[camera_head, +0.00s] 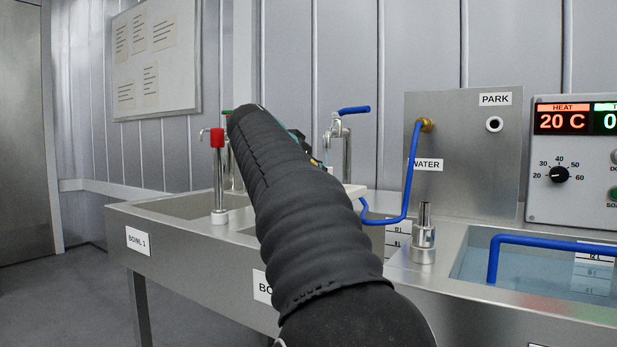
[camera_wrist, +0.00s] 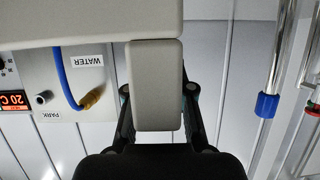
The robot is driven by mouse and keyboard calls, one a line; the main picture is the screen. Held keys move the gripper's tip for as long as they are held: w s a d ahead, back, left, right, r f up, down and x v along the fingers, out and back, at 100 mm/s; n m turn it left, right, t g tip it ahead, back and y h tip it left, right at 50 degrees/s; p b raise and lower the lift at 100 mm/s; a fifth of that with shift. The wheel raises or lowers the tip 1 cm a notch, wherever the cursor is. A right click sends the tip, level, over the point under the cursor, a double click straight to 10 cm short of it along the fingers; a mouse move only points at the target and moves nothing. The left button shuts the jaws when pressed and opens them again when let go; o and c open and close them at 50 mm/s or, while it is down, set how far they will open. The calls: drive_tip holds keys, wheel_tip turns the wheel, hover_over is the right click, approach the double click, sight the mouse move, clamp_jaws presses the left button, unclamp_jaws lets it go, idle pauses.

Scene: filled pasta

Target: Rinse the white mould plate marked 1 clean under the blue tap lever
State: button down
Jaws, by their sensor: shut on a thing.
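My gripper (camera_wrist: 157,100) is shut on the handle of a plain off-white plate (camera_wrist: 70,22), which spans the top of the wrist view. A white edge of the plate also shows in the head view (camera_head: 354,190), just right of my arm, by the basin under the blue-lever tap. My arm hides most of the plate and gripper there. No mark 1 and no dirt are visible on the side shown. The blue tap lever (camera_head: 354,110) sits on a steel tap. A blue tap end (camera_wrist: 267,105) shows at right in the wrist view. I cannot tell whether water reaches the plate.
A red-topped tap (camera_head: 217,138) stands left of my arm. A steel panel (camera_head: 465,150) marked WATER and PARK carries a blue hose (camera_head: 409,175). A steel nozzle (camera_head: 424,240) stands before it. A water bath (camera_head: 560,265) with a blue bar and a control box (camera_head: 575,150) are at right.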

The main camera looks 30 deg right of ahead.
drive_tip(key=w+d+f+p, duration=0.2)
drive_tip(key=w+d+p, duration=0.4)
drive_tip(key=w, duration=0.6)
drive_tip(key=shift+d+f+p, duration=0.25)
drive_tip(key=shift+d+p, duration=0.1)
drive_tip(key=shift+p, duration=0.15)
drive_tip(key=shift+s+a+b, duration=1.6)
drive_tip(key=shift+s+b, duration=0.1)
drive_tip(key=shift+b, duration=0.2)
idle(0.6)
drive_tip(key=shift+w+a+p, duration=0.35)
drive_tip(key=shift+w+p, duration=0.05)
drive_tip(key=shift+w, duration=0.3)
drive_tip(key=shift+w+a+p, duration=0.3)
drive_tip(key=shift+w+p, duration=0.05)
drive_tip(key=shift+w, duration=0.35)
idle(2.4)
